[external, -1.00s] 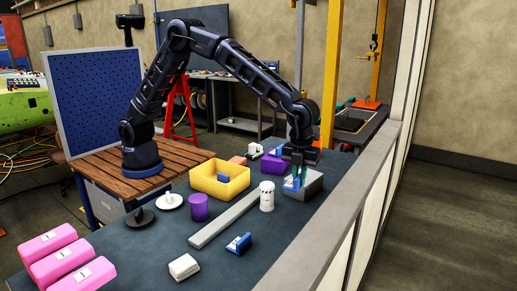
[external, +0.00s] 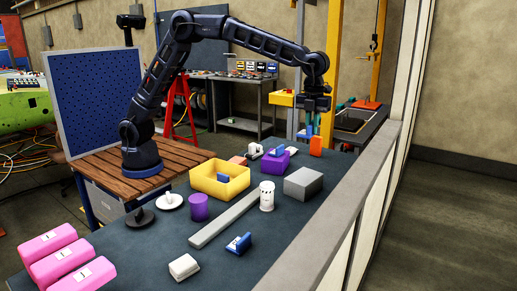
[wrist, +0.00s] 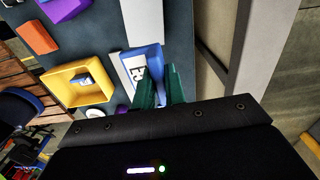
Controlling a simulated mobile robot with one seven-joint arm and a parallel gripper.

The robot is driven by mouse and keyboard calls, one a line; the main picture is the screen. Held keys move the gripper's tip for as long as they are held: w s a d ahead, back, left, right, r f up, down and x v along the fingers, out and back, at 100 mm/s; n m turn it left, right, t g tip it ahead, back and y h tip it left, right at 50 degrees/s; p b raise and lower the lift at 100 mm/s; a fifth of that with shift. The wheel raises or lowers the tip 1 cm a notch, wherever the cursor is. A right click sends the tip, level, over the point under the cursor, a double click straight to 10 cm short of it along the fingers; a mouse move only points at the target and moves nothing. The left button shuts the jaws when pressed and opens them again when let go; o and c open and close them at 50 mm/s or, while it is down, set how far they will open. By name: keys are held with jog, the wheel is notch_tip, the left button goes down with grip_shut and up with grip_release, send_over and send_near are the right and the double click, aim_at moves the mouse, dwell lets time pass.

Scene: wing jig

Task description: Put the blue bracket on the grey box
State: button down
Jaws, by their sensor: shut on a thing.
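My gripper (external: 310,132) is raised in the external view, well above the table and up-right of the grey box. It is shut on a blue bracket (wrist: 155,62), which shows a white patch between the green fingers in the wrist view. In the external view the held bracket is small and partly hidden by the fingers. The grey box (external: 304,183) stands on the dark table with a bare top. The bracket and the box are apart.
A yellow bin (external: 233,189) holds a small blue part. A purple block (external: 270,166), a white cylinder (external: 267,196) and a long grey bar (external: 222,221) are near the box. Another blue piece (external: 238,244) lies in front. A rail (external: 335,205) edges the table's right.

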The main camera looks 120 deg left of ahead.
jog(key=r, duration=0.2)
send_over(309, 177)
notch_tip(309, 177, down, 20)
jog(key=shift+f, duration=0.1)
dwell(0.4)
jog(key=shift+f, duration=0.1)
jog(key=c, duration=1.6)
grip_release()
jog(key=shift+o, duration=0.7)
